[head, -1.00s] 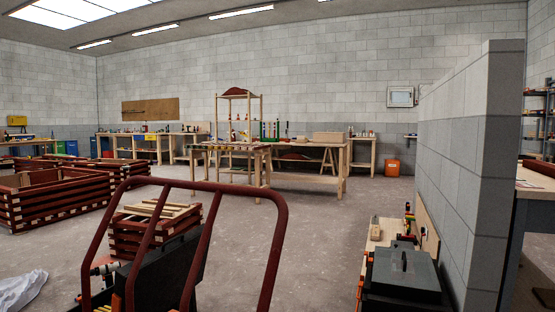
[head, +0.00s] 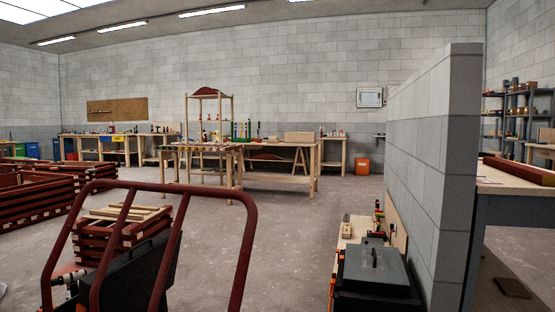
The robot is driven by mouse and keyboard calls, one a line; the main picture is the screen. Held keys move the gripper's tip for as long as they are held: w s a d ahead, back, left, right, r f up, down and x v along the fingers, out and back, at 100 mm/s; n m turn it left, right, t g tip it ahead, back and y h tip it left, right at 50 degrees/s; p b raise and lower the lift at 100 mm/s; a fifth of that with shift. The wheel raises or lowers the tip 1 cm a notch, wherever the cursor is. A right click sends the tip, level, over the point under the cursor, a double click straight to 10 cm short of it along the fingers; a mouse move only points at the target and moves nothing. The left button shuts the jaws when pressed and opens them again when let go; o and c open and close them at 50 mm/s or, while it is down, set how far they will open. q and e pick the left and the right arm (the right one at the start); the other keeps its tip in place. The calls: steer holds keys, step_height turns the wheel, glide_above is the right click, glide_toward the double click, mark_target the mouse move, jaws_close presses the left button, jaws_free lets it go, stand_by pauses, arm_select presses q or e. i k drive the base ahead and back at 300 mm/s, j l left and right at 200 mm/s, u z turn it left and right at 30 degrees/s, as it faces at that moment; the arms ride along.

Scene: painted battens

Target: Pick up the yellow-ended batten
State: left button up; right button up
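I cannot make out a yellow-ended batten for certain in the head view. A dark red batten (head: 522,170) lies on the bench (head: 500,186) at the right edge; the colour of its ends is too small to tell. Pale battens (head: 130,212) lie across the top of a small red slatted crate (head: 118,238) at the left, partly behind a red tube frame. Neither of my grippers can be made out in this view.
A dark red tube frame (head: 247,240) stands close in front. A grey block partition (head: 432,170) separates the right bench from the room. A black case (head: 375,268) sits low beside it. Large red crates (head: 35,205) are at left. Open floor (head: 275,235) lies between.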

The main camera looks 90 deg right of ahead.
mark_target(536, 176)
steer(key=z, duration=4.2)
